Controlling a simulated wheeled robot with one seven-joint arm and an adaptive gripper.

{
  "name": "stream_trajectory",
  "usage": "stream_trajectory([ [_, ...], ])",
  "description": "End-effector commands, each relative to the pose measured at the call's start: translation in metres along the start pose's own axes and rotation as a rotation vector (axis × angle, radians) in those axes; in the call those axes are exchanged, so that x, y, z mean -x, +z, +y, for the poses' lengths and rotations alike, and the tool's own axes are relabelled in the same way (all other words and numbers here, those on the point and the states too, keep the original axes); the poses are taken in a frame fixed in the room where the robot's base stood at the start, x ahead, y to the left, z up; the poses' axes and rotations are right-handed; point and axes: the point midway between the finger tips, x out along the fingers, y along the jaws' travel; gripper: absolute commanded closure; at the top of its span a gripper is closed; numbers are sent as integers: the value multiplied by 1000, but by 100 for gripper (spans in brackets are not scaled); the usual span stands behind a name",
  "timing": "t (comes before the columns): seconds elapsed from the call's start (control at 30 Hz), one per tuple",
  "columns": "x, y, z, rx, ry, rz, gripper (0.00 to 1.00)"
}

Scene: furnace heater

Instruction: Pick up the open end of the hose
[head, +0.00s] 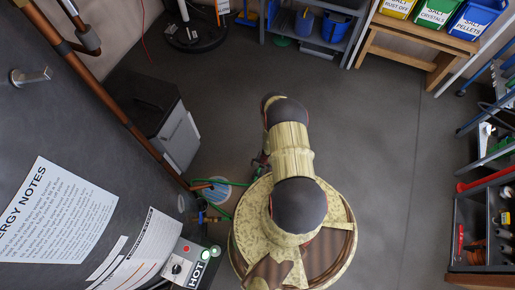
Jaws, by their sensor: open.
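A thin green hose (236,183) shows low in the head view, between the large dark grey heater tank (70,125) and my arm. One stretch runs right from near the lower end of a copper pipe and passes behind my arm. Another green stretch (220,211) curves lower down, near a small valve on the tank. I cannot tell which part is the open end. My arm, with pale links and dark round joints, fills the middle and hides part of the hose. My gripper cannot be made out; small dark and reddish parts beside the arm are unclear.
A dark-topped cabinet (165,120) stands behind the tank. Copper pipe (125,122) runs down the tank's side. Shelves (485,215) line the right, and a wooden bench (412,45) holds salt bags. Floor right of my arm is clear.

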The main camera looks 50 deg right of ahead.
Motion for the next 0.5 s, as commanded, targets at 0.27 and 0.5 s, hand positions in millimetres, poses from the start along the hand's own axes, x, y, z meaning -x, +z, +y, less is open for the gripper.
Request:
stream_trajectory([
  [0.27,-30,-16,-10,27,9,13,35],
  [0.5,-47,-17,-10,25,8,13,35],
])
